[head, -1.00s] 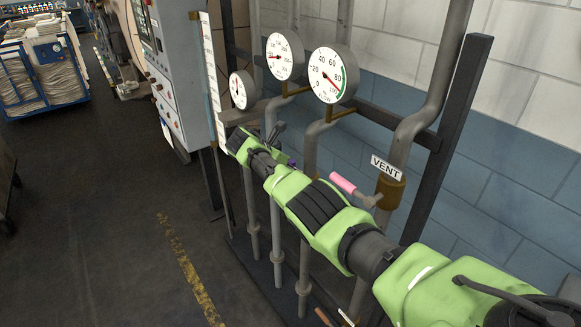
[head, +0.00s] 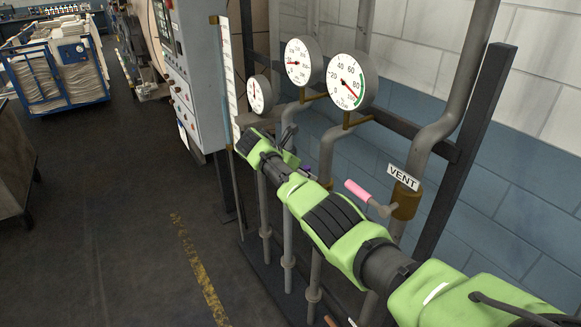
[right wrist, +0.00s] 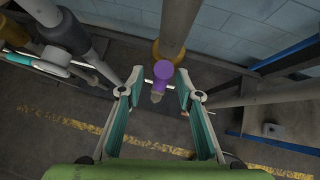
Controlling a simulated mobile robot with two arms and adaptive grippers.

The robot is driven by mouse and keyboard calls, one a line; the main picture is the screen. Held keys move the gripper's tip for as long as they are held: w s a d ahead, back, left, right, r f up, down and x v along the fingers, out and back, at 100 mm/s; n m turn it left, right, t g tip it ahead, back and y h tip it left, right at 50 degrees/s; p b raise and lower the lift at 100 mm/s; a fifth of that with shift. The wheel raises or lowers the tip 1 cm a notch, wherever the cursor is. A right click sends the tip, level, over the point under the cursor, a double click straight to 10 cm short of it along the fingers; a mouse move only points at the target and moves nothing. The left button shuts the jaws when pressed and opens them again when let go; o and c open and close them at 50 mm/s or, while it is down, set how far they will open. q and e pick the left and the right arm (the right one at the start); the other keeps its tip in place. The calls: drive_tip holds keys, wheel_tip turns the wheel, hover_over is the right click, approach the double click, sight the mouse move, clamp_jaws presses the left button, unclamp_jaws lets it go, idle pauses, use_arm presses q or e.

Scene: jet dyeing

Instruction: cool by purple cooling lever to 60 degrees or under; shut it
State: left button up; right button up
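The purple cooling lever (right wrist: 166,70) shows in the right wrist view, seen nearly end-on, between the two fingers. A small purple bit (head: 306,171) shows in the head view behind my right arm, which hides the rest. My right gripper (right wrist: 160,84) is open, with one finger on each side of the lever; I cannot tell whether either finger touches it. In the head view the right gripper (head: 290,138) is beside the pipes, below the gauges. The large right gauge (head: 347,80) has its red needle near the top of its scale, around 100. My left gripper is not in view.
A pink lever (head: 357,190) sits on the pipe marked VENT (head: 403,177), close to my right arm. Two more gauges (head: 303,62) (head: 258,94) stand left of the large one. A control cabinet (head: 196,80) is at the left. The floor on the left is open.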

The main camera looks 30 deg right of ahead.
drive_tip(key=v, duration=1)
drive_tip(key=shift+f, duration=0.1)
drive_tip(key=shift+f, duration=0.1)
idle(6.2)
